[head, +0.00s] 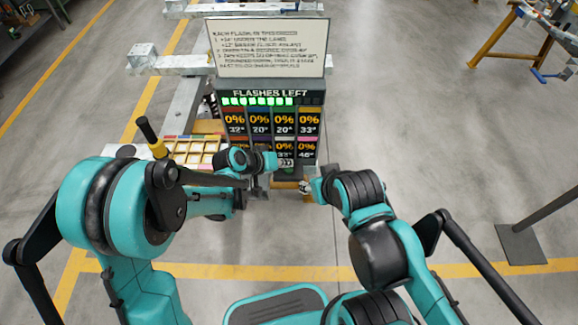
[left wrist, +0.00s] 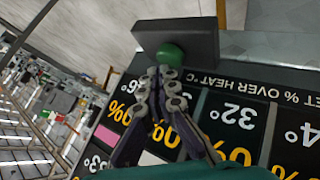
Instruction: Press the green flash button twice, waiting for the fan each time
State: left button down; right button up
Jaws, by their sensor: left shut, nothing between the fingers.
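The green flash button (left wrist: 171,54) is a round knob on a dark grey box (left wrist: 195,40) in the left wrist view. My left gripper (left wrist: 163,75) is shut and empty. Its fingertips lie just below the button in that view; I cannot tell whether they touch it. In the head view my left gripper (head: 258,190) is low in front of the display panel (head: 271,95), and the button is hidden. The panel reads "FLASHES LEFT" above several lit green bars, with 0% on the readable tiles. My right gripper (head: 306,187) is small and partly hidden by its arm. I cannot make out a fan.
A white instruction board (head: 268,48) stands above the panel. A tray of pale squares (head: 192,152) lies left of the panel, near a black-and-yellow handle (head: 150,135). Grey metal beams (head: 183,105) run behind. Open floor lies to the right, with a dark post base (head: 521,244).

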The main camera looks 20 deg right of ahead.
aim_at(285, 170)
pick_arm(q)
jog(key=shift+r, duration=0.6)
jog(key=shift+p, duration=0.3)
notch_tip(285, 170, up, 6)
jog(key=p, duration=0.4)
dwell(0.4)
jog(key=s+a+r+n+t+y, duration=0.15)
jog(key=a+r, duration=0.25)
jog(key=a, duration=0.4)
jog(key=s+a+r+y, duration=0.2)
jog(key=s+a+r, duration=0.1)
jog(key=a+r, duration=0.3)
jog(key=s+a+n+t+y, duration=0.1)
jog(key=s+a+y, duration=0.1)
jog(key=s+a, duration=0.4)
jog(key=s+a+n+y, duration=0.1)
jog(key=s+a, duration=0.5)
jog(key=a, duration=0.6)
jog(key=shift+r+t+y, duration=0.35)
jog(key=shift+r+y, duration=0.1)
jog(key=shift+y, duration=0.4)
